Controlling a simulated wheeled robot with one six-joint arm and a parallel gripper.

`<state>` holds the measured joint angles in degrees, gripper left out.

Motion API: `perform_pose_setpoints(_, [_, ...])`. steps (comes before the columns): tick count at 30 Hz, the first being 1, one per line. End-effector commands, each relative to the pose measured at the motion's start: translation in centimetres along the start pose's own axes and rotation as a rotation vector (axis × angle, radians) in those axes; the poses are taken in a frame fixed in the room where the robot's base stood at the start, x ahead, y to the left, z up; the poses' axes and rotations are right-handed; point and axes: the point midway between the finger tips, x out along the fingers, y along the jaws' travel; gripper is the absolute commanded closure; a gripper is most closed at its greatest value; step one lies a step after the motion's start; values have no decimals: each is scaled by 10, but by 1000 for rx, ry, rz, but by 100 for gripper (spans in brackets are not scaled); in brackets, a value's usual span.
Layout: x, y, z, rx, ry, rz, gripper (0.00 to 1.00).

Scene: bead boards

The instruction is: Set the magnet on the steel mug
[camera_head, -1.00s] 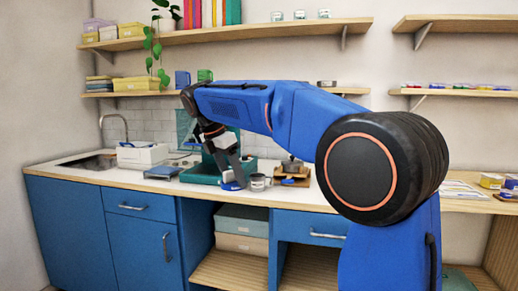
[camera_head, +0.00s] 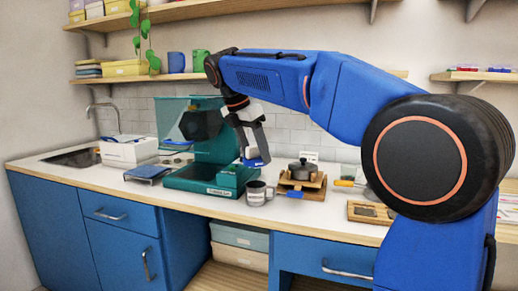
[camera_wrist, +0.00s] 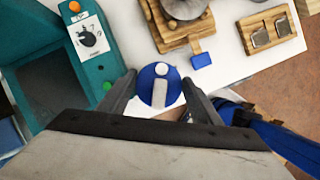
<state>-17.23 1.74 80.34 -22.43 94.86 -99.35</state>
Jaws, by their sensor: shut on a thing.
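The magnet is a round blue disc with a white mark (camera_wrist: 158,88), between the two fingers in the wrist view. It also shows as a blue piece under my gripper in the head view (camera_head: 257,162). My gripper (camera_head: 254,152) is shut on it and holds it above the counter. The steel mug (camera_head: 256,194) is grey with a pale band and stands upright on the counter, below the magnet in the head view. A gap shows between magnet and mug. I cannot make out the mug in the wrist view.
A teal machine (camera_head: 198,180) stands close to the mug's left. A wooden stand with a dark pot (camera_head: 302,170) is close to its right. A wooden board with metal pieces (camera_head: 370,212) lies farther right. The wooden counter edge (camera_head: 200,204) runs just in front.

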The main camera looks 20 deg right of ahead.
Motion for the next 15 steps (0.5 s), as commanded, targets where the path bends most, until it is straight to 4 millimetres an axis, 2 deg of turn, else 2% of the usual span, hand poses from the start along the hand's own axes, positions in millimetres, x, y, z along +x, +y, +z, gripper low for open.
perform_pose_setpoints(15, [29,0,-12,0,0,0,70])
